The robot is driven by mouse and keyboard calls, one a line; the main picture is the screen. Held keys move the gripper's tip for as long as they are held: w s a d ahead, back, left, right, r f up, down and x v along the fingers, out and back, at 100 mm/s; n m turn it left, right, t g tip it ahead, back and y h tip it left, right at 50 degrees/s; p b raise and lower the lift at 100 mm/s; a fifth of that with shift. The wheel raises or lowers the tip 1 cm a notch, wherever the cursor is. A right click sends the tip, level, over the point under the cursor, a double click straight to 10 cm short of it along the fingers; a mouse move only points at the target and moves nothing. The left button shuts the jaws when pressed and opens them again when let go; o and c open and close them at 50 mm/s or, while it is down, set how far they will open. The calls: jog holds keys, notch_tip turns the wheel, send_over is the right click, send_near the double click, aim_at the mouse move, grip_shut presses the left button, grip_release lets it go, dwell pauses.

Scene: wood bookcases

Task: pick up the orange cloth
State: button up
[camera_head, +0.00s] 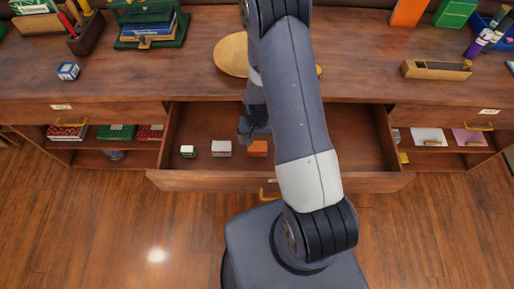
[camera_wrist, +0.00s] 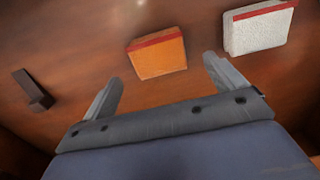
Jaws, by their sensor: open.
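The orange cloth (camera_head: 257,148) looks like a small folded block with a red strip along one edge. It lies on the floor of the open drawer (camera_head: 330,135). In the wrist view the orange cloth (camera_wrist: 158,54) is ahead of my gripper (camera_wrist: 162,84), beyond and roughly between the two fingertips, not touching them. My gripper is open and empty. In the head view my gripper (camera_head: 254,130) is over the drawer, just above the cloth in the picture, and my arm hides part of the drawer's right side.
A white block with a red edge (camera_head: 221,148) lies left of the cloth; it also shows in the wrist view (camera_wrist: 259,28). A small green and white block (camera_head: 187,152) lies further left. A dark block (camera_wrist: 34,90) is at the wrist view's left. The drawer's front panel (camera_head: 210,181) borders the space.

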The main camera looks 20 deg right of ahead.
aim_at(257, 146)
jog(key=f, duration=0.2)
jog(key=f+p, duration=0.1)
jog(key=shift+s+f, duration=0.25)
jog(key=shift+f, duration=0.8)
jog(key=shift+c, duration=0.3)
jog(key=c, duration=1)
jog(key=shift+r+b, duration=0.45)
jog(key=shift+r, duration=4.55)
jog(key=o, duration=0.3)
jog(key=shift+c, duration=1)
